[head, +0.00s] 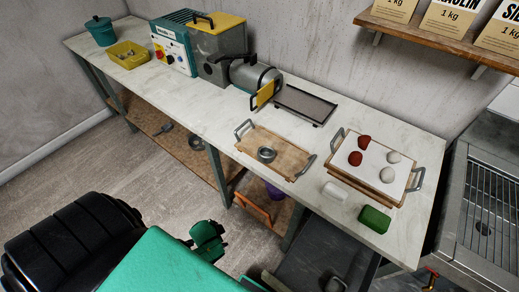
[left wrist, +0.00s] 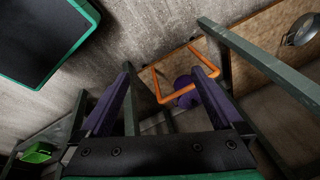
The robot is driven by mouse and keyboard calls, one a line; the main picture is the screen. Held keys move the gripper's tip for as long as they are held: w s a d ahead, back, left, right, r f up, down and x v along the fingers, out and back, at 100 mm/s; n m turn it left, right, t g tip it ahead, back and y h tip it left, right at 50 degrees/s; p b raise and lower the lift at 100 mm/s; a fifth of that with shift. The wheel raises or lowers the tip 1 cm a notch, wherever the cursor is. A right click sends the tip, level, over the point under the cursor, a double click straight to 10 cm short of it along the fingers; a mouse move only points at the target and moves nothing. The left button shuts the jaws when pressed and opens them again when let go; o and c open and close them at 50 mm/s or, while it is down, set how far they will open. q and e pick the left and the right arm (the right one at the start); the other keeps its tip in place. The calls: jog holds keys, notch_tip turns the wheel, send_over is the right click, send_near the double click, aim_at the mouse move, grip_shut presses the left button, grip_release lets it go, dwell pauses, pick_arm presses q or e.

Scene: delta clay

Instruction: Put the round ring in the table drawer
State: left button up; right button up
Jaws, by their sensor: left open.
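A grey round ring (head: 267,154) lies on a wooden tray (head: 285,143) with metal handles on the table. A dark grey drawer (head: 312,250) is pulled out below the table's right part, with its handle at the front. My left gripper (head: 207,240) is in front of the table, low and apart from the ring and to the left of the drawer. In the left wrist view its two purple fingers (left wrist: 158,78) are spread with nothing held. An orange handle (left wrist: 186,92) shows beyond them. My right gripper is not in view.
A white board (head: 372,170) with red and white lumps, a white block (head: 335,192) and a green block (head: 374,219) are at the table's right. Machines stand at the back. The lower shelf holds a purple object (left wrist: 186,90) and a round metal thing (left wrist: 304,29).

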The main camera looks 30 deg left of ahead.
pick_arm(q)
jog(key=w+d+r+m+t, duration=0.1)
jog(key=w+r+m+t, duration=0.3)
jog(key=w+r, duration=0.95)
jog(key=m+t+h+p, duration=0.1)
jog(key=m+t+p, duration=0.1)
jog(key=m, duration=1.3)
send_near(269, 153)
jog(key=s+d+r, duration=0.2)
jog(key=s+a+r+m+h, duration=0.1)
jog(key=s+a+r+m, duration=0.2)
jog(key=m, duration=0.9)
jog(key=p+x, duration=0.1)
jog(key=x, duration=1.2)
jog(key=shift+w+a+f+p, duration=0.1)
jog(key=shift+w+a+p, duration=0.05)
jog(key=shift+p, duration=0.15)
jog(key=shift+w+f, duration=0.35)
jog(key=shift+f, duration=0.05)
jog(key=shift+s+r, duration=0.1)
grip_shut()
jog(key=shift+r, duration=0.55)
notch_tip(269, 153, up, 19)
jog(key=p, duration=0.1)
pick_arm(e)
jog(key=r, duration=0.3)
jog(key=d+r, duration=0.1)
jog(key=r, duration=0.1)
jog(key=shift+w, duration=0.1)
